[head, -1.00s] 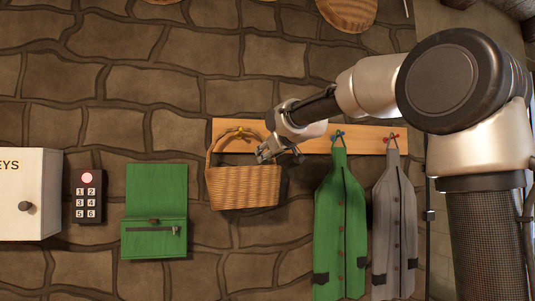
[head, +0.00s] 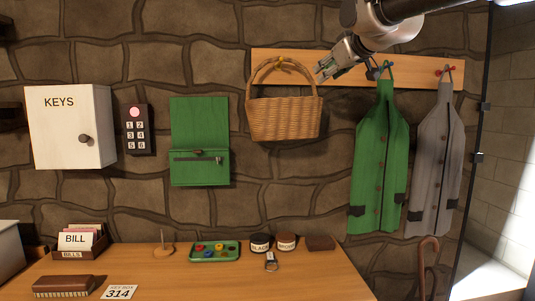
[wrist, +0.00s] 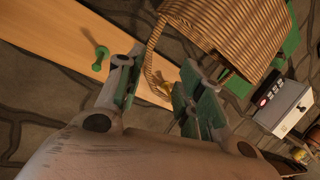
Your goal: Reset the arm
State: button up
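My gripper (head: 322,73) is in front of the wooden peg rail, just right of the wicker basket's handle in the head view. In the wrist view my gripper (wrist: 158,95) has its two green-padded fingers spread apart. The basket's thin handle (wrist: 150,72) shows between or behind them; I cannot tell its depth. The wicker basket (head: 284,118) hangs by its handle from a yellow peg (head: 280,60). It also shows in the wrist view (wrist: 225,30). Nothing is visibly held.
A green coat (head: 380,160) and a grey coat (head: 436,165) hang to the right on the peg rail (head: 420,72). A green wall pocket (head: 200,140), keypad (head: 137,130) and white key cabinet (head: 70,130) are to the left. Below is a cluttered wooden table (head: 210,282).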

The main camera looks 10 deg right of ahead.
jog(key=s+d+f+m+g+h, duration=0.1)
jog(key=s+d+f+m+g, duration=0.2)
jog(key=s+f, duration=1.3)
jog(key=s+d+f+m+g+h, duration=0.2)
jog(key=s+d+f+g, duration=0.5)
jog(key=s+f, duration=0.9)
notch_tip(320, 180, down, 3)
jog(key=shift+s+d+r+m, duration=0.2)
jog(key=shift+d+m, duration=0.3)
jog(key=shift+d, duration=0.4)
